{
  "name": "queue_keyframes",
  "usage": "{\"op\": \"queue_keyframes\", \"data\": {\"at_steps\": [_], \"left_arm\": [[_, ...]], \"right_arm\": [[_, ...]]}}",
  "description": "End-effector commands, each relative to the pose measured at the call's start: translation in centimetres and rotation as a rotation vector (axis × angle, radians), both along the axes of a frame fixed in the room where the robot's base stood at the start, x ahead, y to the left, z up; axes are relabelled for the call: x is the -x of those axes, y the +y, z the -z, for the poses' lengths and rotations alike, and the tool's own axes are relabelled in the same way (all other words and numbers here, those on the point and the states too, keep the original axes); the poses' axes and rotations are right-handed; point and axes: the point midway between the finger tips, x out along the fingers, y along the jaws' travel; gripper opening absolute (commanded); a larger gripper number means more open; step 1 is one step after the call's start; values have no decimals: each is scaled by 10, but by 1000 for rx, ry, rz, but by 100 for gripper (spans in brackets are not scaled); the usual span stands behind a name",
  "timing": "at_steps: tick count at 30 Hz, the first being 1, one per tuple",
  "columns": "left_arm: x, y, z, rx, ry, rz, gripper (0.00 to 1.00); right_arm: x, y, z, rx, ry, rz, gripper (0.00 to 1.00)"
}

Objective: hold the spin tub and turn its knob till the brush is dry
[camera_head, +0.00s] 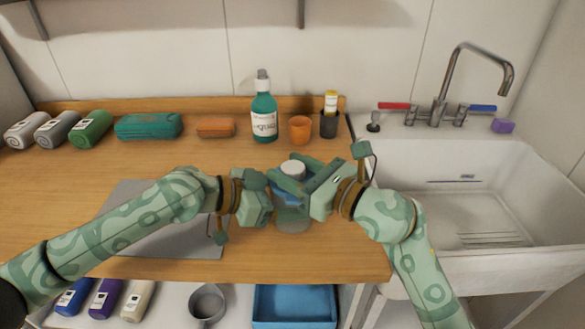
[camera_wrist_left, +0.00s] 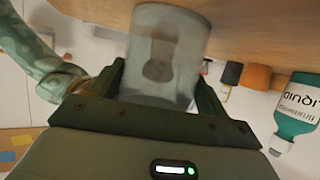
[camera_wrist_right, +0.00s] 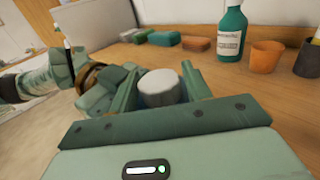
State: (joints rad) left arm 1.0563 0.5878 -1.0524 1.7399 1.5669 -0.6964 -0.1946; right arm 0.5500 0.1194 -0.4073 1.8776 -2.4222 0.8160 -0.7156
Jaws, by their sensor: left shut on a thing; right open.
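The spin tub (camera_head: 293,221) is a clear, greyish cylinder standing on the wooden counter, mostly hidden by my grippers in the head view. In the left wrist view it shows large (camera_wrist_left: 188,45), with a dark blurred shape inside that may be the brush (camera_wrist_left: 159,55). My left gripper (camera_wrist_left: 160,88) is shut on the tub, one finger on each side. The pale round knob (camera_head: 292,168) is on top; it also shows in the right wrist view (camera_wrist_right: 159,90). My right gripper (camera_wrist_right: 161,84) is open, its fingers on either side of the knob; I cannot tell whether they touch it.
Behind stand a teal bottle (camera_head: 264,112), an orange cup (camera_head: 300,130) and a dark holder (camera_head: 329,125). A grey mat (camera_head: 185,240) lies left; the sink (camera_head: 455,160) is right.

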Motion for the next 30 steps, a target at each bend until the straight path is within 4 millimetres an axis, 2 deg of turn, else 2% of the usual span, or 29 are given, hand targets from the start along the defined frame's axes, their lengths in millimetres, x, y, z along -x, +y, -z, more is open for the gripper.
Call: {"op": "queue_keyframes", "data": {"at_steps": [1,3,4,17,30], "left_arm": [[0,0,0,0,0,0,45],[0,0,0,0,0,0,45],[0,0,0,0,0,0,45],[0,0,0,0,0,0,45],[0,-1,0,1,-1,1,45]], "right_arm": [[0,0,0,0,0,0,40],[0,0,0,0,0,0,21],[0,0,0,0,0,0,16],[0,1,0,6,-3,-72,16],[-1,0,2,9,7,-419,16]]}}
